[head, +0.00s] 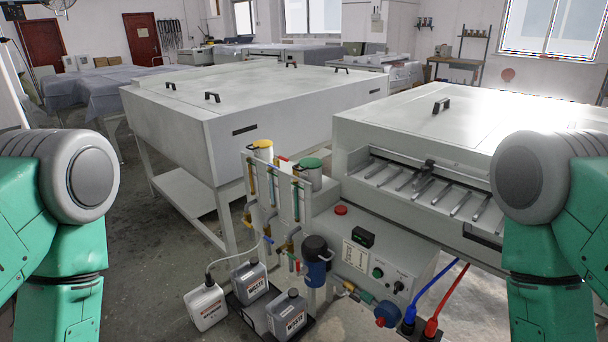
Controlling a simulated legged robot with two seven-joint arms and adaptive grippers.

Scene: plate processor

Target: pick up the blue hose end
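A blue hose (435,289) slants down and left from the underside of the white plate processor (400,130) at the right. Its lower end meets a dark fitting (408,327) near the bottom edge of the head view. What lies below that fitting is cut off, so I cannot tell if the end is free or attached. A red hose (448,300) runs beside it on the right into another dark fitting. My green arms show at the left and right edges. Both grippers are out of view.
A control box (372,262) with knobs and a blue round part (387,313) stand left of the hoses. A large white cabinet (240,110) stands at centre left.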

